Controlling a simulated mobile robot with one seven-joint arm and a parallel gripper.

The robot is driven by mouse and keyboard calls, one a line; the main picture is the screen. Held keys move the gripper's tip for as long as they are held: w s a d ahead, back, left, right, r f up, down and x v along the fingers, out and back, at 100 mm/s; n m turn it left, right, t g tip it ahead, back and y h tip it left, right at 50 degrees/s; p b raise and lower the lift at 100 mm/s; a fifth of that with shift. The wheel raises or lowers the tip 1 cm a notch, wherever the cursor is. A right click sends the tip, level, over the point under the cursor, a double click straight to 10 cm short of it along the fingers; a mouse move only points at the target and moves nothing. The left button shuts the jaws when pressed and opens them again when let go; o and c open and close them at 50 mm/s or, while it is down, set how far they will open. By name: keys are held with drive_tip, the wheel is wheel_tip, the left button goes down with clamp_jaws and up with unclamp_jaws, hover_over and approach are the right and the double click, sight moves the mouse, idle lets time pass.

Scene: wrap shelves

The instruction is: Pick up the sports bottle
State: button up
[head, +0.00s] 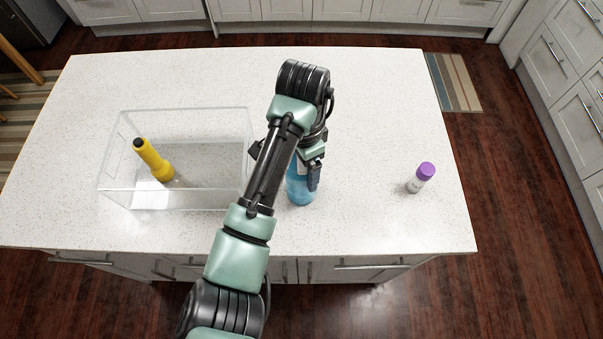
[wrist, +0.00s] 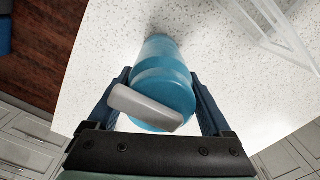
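The sports bottle (head: 299,188) is blue and stands upright on the white counter, partly hidden behind my arm in the head view. In the wrist view the bottle (wrist: 165,75) shows a grey piece on its top. My gripper (wrist: 162,75) is over the bottle, with one dark finger on each side of it. The fingers look spread around the bottle, and I cannot tell whether either touches it. In the head view my gripper (head: 286,168) points down, with its right finger beside the bottle.
A clear open box (head: 123,122) is at the left of the counter (head: 370,100), with a yellow flashlight (head: 154,160) leaning inside. A small purple-capped bottle (head: 420,178) stands at the right. The counter between it and the sports bottle is clear.

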drive_tip(key=c, duration=1)
drive_tip(key=shift+r, duration=0.1)
